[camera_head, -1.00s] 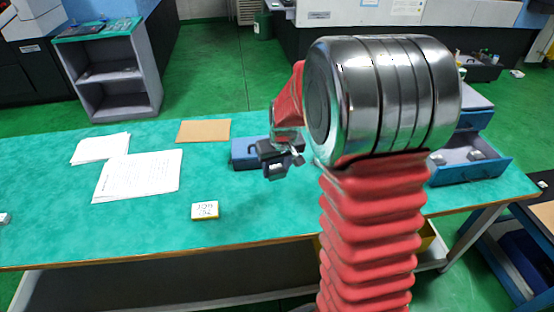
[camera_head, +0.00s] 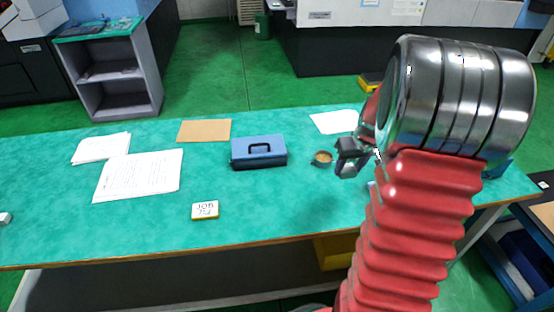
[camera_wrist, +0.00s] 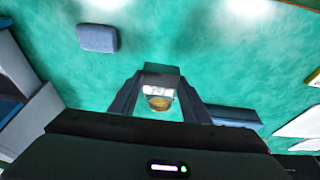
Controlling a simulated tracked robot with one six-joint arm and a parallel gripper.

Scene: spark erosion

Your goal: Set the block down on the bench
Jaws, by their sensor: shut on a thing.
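My gripper (camera_head: 350,160) is over the right half of the green bench (camera_head: 270,205), just right of a small round cup with a brass-coloured inside (camera_head: 322,159). In the wrist view my gripper (camera_wrist: 159,90) is shut on a small shiny metal block (camera_wrist: 158,84) between its fingertips. The cup (camera_wrist: 158,103) shows just below the block in that view. The block is hard to make out in the head view. The gripper seems to be above the bench top; the height of the gap is unclear.
A blue toolbox (camera_head: 258,152) stands left of the cup. A small job sign (camera_head: 205,210), a brown sheet (camera_head: 204,130) and papers (camera_head: 138,175) lie further left. A blue-grey item (camera_wrist: 97,38) lies on the bench in the wrist view. Bare bench lies in front of the toolbox.

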